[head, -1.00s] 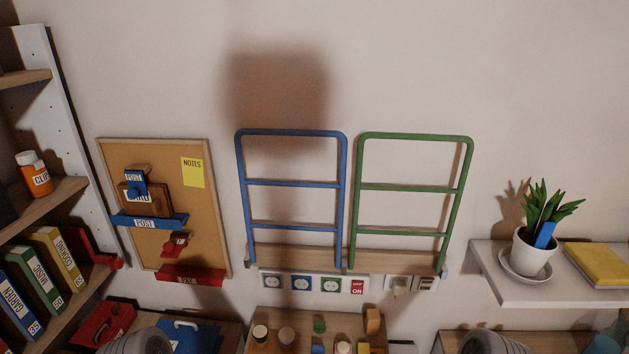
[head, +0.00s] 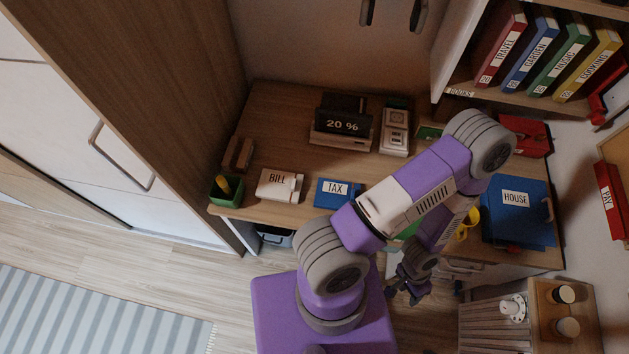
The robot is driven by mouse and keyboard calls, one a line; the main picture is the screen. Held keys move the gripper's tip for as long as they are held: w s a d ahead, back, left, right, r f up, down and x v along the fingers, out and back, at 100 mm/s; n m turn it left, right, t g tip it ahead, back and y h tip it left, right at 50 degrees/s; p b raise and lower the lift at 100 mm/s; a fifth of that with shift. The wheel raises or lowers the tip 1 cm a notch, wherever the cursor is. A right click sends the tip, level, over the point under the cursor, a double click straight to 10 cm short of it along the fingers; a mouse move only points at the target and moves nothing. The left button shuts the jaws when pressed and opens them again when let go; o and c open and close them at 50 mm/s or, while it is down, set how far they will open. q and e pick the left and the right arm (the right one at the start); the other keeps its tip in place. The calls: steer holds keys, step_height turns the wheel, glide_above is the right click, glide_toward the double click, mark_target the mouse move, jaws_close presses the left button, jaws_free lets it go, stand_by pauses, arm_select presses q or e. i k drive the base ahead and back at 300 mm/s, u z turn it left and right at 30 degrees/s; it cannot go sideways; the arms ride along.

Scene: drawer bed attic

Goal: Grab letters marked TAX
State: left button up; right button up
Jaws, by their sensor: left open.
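The blue bundle labelled TAX (head: 335,190) lies on the wooden desk in the head view. Its right end is close to my purple left arm, which covers part of the desk there. A white bundle labelled BILL (head: 280,186) lies just left of it. My left gripper (head: 408,290) hangs low in front of the desk's front edge, to the right of and below the TAX bundle. It is dark, open and apart from the letters, with nothing seen in it. My right gripper is not in view.
A wooden cabinet side stands at left. A small wooden unit (head: 480,318) stands at lower right.

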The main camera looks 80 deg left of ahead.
mark_target(332, 195)
steer(key=z, duration=0.45)
steer(key=k, duration=1.1)
steer(key=u, duration=1.05)
